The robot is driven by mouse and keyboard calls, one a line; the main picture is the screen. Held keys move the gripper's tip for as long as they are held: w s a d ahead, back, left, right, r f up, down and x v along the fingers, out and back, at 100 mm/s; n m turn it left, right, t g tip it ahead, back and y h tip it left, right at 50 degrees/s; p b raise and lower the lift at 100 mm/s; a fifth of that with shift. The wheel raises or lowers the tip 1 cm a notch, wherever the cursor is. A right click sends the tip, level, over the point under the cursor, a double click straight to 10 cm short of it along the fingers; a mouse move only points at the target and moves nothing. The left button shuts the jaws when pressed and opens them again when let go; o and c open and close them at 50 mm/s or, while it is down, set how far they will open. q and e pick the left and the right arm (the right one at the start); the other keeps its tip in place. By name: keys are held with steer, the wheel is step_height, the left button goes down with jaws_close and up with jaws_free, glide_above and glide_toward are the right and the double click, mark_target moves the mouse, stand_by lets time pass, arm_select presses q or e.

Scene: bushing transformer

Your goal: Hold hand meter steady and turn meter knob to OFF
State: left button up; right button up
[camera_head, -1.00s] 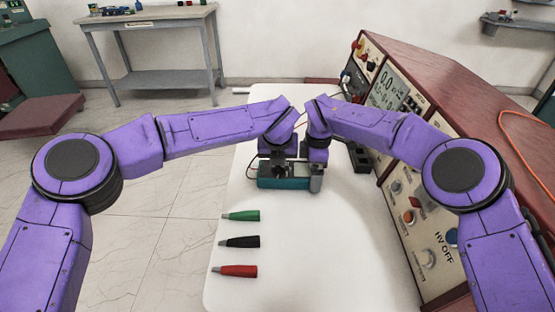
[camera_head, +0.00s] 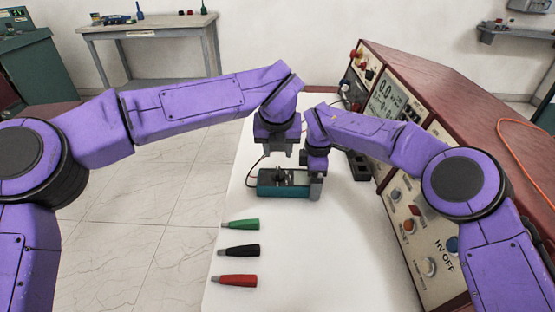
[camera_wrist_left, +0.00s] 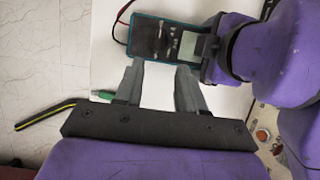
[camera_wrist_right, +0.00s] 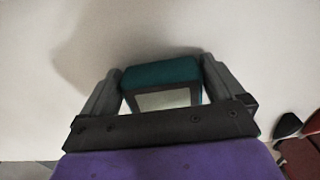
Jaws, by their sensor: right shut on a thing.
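The hand meter (camera_head: 268,190), teal-edged with a dark face, lies on the white table. Its dark knob (camera_head: 280,175) shows on the face in the head view; the knob's setting is too small to read. My right gripper (camera_head: 316,190) is shut on the meter's right end; the right wrist view shows the meter (camera_wrist_right: 160,72) between its fingers. My left gripper (camera_head: 279,148) is above and behind the meter, apart from it. In the left wrist view its fingers (camera_wrist_left: 160,75) are spread and empty, with the meter (camera_wrist_left: 160,42) beyond their tips.
Green (camera_head: 241,225), black (camera_head: 240,251) and red (camera_head: 236,281) plugs lie on the front left of the white table (camera_head: 320,260). A large red-brown console (camera_head: 470,110) stands along the right side. A dark block (camera_head: 359,166) sits near it. A thin cable runs by the meter.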

stand_by(0.3)
steer(key=o, duration=1)
steer(key=shift+r, duration=0.15)
